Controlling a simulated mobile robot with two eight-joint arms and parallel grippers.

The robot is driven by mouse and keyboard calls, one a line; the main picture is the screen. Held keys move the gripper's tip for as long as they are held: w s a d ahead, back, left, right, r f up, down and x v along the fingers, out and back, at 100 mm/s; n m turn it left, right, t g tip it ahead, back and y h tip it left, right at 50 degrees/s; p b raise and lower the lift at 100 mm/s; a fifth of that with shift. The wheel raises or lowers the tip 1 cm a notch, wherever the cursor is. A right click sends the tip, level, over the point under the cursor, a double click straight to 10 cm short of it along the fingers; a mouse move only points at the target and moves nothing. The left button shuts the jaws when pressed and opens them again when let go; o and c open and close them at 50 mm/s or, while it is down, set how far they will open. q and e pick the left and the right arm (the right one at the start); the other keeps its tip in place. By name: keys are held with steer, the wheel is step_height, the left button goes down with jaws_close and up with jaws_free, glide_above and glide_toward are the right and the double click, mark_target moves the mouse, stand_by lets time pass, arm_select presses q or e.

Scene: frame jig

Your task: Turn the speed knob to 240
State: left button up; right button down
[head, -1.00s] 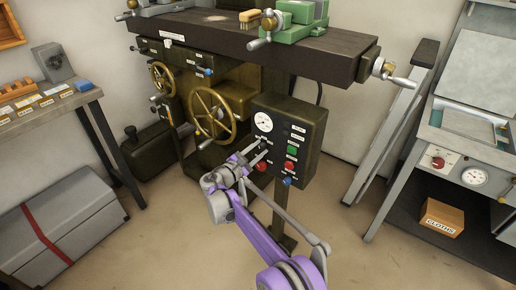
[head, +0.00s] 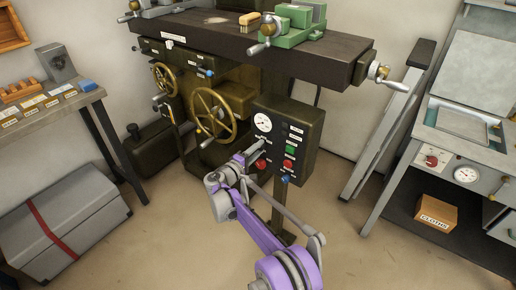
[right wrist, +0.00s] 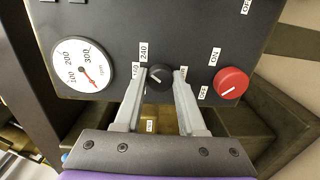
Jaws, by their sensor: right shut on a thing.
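The black speed knob (right wrist: 159,78) sits between the two fingertips of my right gripper in the right wrist view. My right gripper (right wrist: 160,76) is shut on it, with a finger on either side. The knob has a white pointer line, set slantwise in this view. A "240" label (right wrist: 144,52) stands beside the knob, and other number labels are partly hidden by the fingers. In the head view my right gripper (head: 261,147) reaches the dark control panel (head: 313,130) and hides the knob. My left gripper is not in view.
A round rpm gauge (right wrist: 83,65) with a red needle is left of the knob. A red ON/OFF knob (right wrist: 231,83) is close to the right finger. In the head view a green button (head: 290,149) and a blue knob (head: 285,180) are on the panel, with a brass handwheel (head: 213,113) to its left.

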steer(key=shift+m, duration=0.8)
steer(key=c, duration=0.5)
jaws_free()
steer(key=shift+s, duration=0.1)
steer(key=p+v, duration=0.1)
steer(key=v, duration=0.9)
steer(key=shift+s+a, duration=0.2)
steer(key=shift+s, duration=0.05)
steer(key=shift+d, duration=0.1)
